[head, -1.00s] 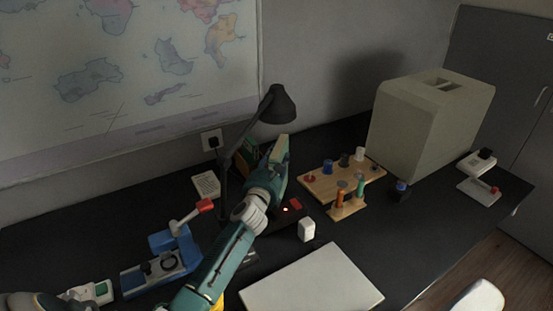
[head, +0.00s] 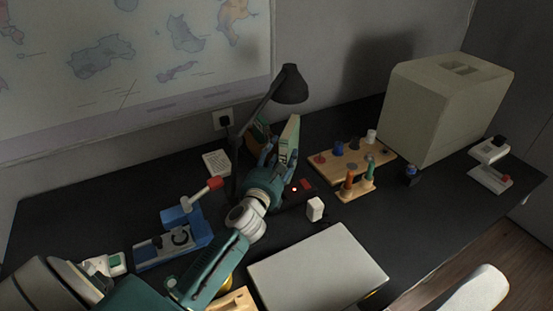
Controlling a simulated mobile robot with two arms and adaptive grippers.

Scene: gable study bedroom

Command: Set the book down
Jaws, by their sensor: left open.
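A pale cream and green book (head: 291,139) stands nearly upright, leaning slightly, on the dark desk behind the lamp's right side. My left gripper (head: 275,155) is open close in front of the book, its teal fingers beside the book's lower left part. I cannot tell whether a finger still touches it. The book's foot is partly hidden by the gripper. My right gripper is not in view.
A black desk lamp (head: 290,86) stands just left of the book, with darker books (head: 257,133) behind. A wooden peg board (head: 345,160), a white block (head: 315,209) and a closed pale laptop (head: 318,272) lie to the right and front. A large beige box (head: 440,112) stands far right.

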